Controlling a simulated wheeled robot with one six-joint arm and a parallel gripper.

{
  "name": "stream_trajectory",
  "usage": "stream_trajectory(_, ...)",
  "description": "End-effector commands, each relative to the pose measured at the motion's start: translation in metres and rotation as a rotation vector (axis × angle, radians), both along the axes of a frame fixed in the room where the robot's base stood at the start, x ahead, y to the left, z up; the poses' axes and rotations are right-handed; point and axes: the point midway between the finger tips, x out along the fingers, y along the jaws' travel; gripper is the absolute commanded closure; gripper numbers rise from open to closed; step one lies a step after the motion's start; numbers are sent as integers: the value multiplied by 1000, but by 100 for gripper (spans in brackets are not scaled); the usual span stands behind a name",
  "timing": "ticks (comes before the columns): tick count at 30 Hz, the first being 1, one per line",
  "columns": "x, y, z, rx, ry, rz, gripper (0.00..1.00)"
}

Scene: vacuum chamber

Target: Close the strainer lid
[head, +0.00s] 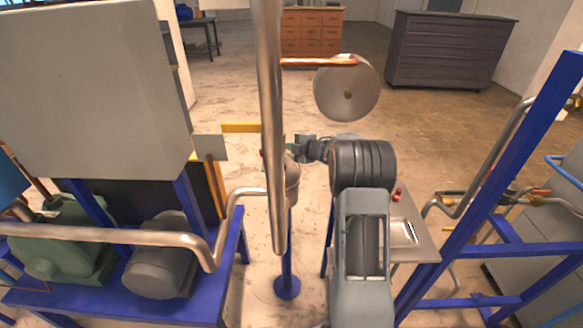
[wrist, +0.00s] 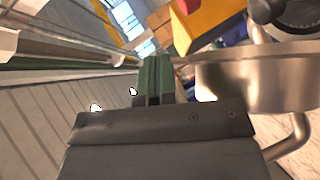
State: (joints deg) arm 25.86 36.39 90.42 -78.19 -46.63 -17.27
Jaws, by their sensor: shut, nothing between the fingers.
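A rounded metal vessel (head: 292,188), which looks like the strainer, sits partly behind the vertical pipe, above a blue stand. In the wrist view its shiny curved wall (wrist: 255,85) fills the right side, with a flat rim along its top. I cannot clearly make out its lid or the lid's angle. My gripper (head: 290,150) is beside the vessel's top, partly hidden by the pipe in the head view. Its green fingers (wrist: 154,75) are together and empty, just left of the metal wall. I cannot tell whether they touch it.
A thick vertical pipe (head: 270,110) stands in front of my gripper. A grey round disc (head: 346,98) hangs by a copper-coloured pipe (head: 318,63). A blue frame (head: 490,190) is at right, and a grey motor (head: 160,262) at left. Open floor lies behind.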

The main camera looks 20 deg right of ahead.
Motion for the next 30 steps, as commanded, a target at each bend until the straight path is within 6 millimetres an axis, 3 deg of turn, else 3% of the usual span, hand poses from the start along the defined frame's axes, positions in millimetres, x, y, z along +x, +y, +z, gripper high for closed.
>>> stream_trajectory(8,-4,10,6,2,-2,13,100)
stream_trajectory(14,-25,20,23,1,-3,10,100)
stream_trajectory(21,-70,-7,36,0,-3,-2,100)
stream_trajectory(30,-103,-22,49,1,-2,-3,100)
